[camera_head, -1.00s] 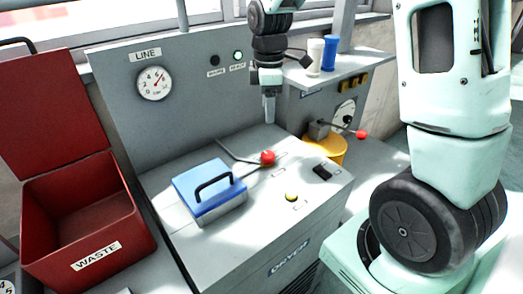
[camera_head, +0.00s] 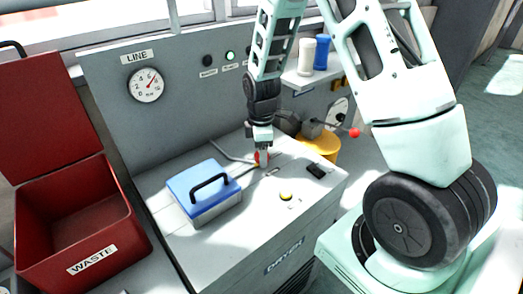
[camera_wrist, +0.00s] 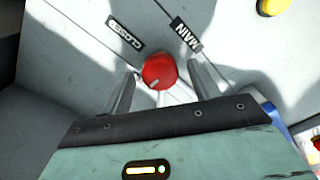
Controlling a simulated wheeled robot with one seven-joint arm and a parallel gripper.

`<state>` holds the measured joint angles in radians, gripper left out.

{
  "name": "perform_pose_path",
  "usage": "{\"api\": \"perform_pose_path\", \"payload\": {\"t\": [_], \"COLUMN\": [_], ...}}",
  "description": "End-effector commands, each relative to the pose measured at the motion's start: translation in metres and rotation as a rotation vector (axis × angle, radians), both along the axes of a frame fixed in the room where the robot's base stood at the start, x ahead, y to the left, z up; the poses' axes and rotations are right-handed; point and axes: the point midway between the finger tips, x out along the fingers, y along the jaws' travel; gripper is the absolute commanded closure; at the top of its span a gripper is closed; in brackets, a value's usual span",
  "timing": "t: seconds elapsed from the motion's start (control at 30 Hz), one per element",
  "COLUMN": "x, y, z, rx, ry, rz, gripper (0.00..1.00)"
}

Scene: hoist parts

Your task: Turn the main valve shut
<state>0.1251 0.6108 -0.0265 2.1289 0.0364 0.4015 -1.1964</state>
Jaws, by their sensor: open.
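The main valve has a red round knob (camera_wrist: 158,72) with a small pale mark, above the grey top of the dryer cabinet (camera_head: 235,250). A "MAIN" label (camera_wrist: 187,36) and a "CLOSED" label (camera_wrist: 126,33) lie beyond it in the wrist view. My gripper (camera_wrist: 163,72) is open, with one finger on each side of the knob. I cannot tell whether the fingers touch it. In the head view my gripper (camera_head: 262,156) points down at the knob and hides most of it and its lever.
A blue-lidded box (camera_head: 203,194) stands close by on the left. A yellow button (camera_head: 285,197) and a dark switch (camera_head: 316,171) are to the right. Another red-tipped lever (camera_head: 354,132) is over a yellow base (camera_head: 322,145). A red waste bin (camera_head: 125,235) is at far left.

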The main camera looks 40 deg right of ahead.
Motion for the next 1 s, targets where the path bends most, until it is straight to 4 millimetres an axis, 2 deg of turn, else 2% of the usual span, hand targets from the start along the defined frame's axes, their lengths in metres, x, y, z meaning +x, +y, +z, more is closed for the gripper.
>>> {"api": "perform_pose_path", "payload": {"t": [0.17,0.27,0.33,0.37,0.7,1.0], "x": [0.0,-0.0001,-0.0001,-0.0001,0.0,0.0003], "y": [0.0,0.0001,0.0001,0.0001,0.0002,0.0007], "z": [-0.0001,0.0,0.0001,0.0001,0.0005,0.001], "rx": [0.0,0.0,0.0,0.0,0.001,0.002], "ry": [0.0,0.0,0.0,0.0,0.001,0.001], "rz": [0.0,0.0,0.0,0.0,-0.035,-0.217], "gripper": [0.39,0.61,0.81,0.84,0.84,0.84]}}
